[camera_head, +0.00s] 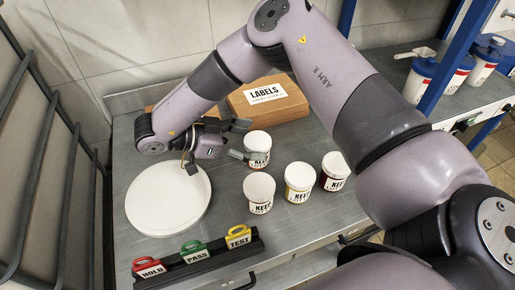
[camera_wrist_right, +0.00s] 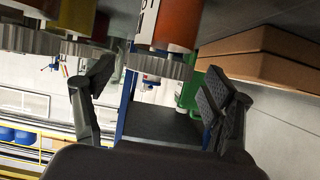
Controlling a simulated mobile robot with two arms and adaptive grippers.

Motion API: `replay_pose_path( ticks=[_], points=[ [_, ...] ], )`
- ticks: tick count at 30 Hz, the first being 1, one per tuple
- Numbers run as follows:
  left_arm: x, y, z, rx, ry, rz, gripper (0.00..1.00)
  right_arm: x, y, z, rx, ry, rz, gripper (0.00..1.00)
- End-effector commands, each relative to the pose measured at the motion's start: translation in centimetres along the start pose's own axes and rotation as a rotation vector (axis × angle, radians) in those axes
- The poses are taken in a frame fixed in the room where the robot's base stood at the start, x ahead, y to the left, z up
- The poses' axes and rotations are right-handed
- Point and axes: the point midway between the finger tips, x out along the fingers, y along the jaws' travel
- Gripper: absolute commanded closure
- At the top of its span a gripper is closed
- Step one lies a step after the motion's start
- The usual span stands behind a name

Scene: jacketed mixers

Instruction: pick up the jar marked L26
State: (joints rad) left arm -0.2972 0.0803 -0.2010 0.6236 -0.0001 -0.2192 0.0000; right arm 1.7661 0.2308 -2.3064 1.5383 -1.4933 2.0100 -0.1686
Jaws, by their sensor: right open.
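Several white-lidded jars with white "KEEP" labels stand on the grey bench. The lower label lines are too small to read, so I cannot tell which is L26. In the head view there is a back jar (camera_head: 258,143), a front-left jar (camera_head: 259,193), a middle jar (camera_head: 298,182) and a right jar (camera_head: 334,170). My right gripper (camera_head: 242,140) is open beside the back jar, on its left, pointing at it. In the right wrist view, upside down, an orange-filled jar (camera_wrist_right: 174,22) shows ahead between the open fingers (camera_wrist_right: 160,88). My left gripper is not in view.
A round white disc (camera_head: 168,199) lies left of the jars. A cardboard "LABELS" box (camera_head: 268,101) stands behind. A black rack (camera_head: 200,262) with red, green and yellow tags lies along the front. Blue-lidded containers (camera_head: 484,62) stand on the right shelf.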

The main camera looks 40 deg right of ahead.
Motion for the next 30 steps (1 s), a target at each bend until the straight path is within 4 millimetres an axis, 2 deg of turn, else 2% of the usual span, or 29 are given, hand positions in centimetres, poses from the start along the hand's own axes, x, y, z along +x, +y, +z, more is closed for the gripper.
replay_pose_path(
  ticks=[3,10,30],
  points=[
    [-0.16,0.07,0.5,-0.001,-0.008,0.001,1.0,0.86,0.03,-0.01,0.0,-0.001,0.0,0.23],
    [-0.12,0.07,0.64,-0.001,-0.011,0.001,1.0,0.94,0.01,0.03,0.001,-0.001,-0.001,0.23],
    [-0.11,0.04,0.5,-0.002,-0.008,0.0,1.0,0.91,0.0,0.01,0.001,0.0,-0.001,0.68]
  ],
)
